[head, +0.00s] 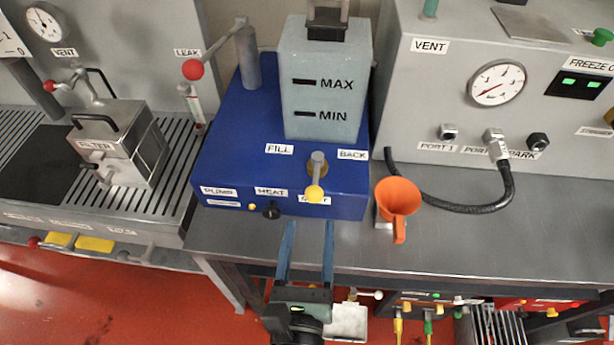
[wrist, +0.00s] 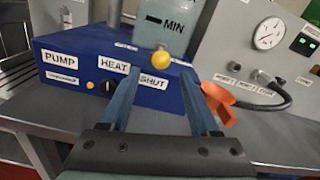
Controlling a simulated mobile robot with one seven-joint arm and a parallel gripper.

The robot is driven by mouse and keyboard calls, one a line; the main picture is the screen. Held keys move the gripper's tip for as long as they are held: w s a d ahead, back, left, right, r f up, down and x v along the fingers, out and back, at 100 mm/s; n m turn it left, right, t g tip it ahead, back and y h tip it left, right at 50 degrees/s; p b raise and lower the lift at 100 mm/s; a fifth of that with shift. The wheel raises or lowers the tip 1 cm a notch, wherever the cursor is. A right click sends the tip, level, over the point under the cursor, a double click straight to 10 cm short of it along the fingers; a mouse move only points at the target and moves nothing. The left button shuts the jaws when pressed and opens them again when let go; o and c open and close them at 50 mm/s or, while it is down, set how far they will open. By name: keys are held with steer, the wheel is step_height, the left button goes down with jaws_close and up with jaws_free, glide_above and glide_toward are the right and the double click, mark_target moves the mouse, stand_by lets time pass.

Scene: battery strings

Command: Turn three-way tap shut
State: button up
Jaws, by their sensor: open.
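The three-way tap (head: 317,165) stands on top of the blue box (head: 232,150), with a grey lever ending in a yellow knob (head: 314,193). FILL is left of it, BACK right, and SHUT on the front edge. The lever points toward the front, and the knob partly covers SHUT in the head view. My gripper (head: 309,226) is open and empty, in front of the box and short of the knob. In the wrist view the knob (wrist: 161,59) shows between the fingertips of my gripper (wrist: 158,74), with no contact visible.
A translucent tank (head: 325,85) stands on the box behind the tap. An orange funnel (head: 398,197) is right of the box, near a black hose (head: 480,208). A red-knobbed lever (head: 194,69) rises at the left. The bench front (head: 255,245) is bare.

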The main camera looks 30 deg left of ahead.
steer(key=shift+b+v, duration=0.35)
steer(key=shift+v, duration=1)
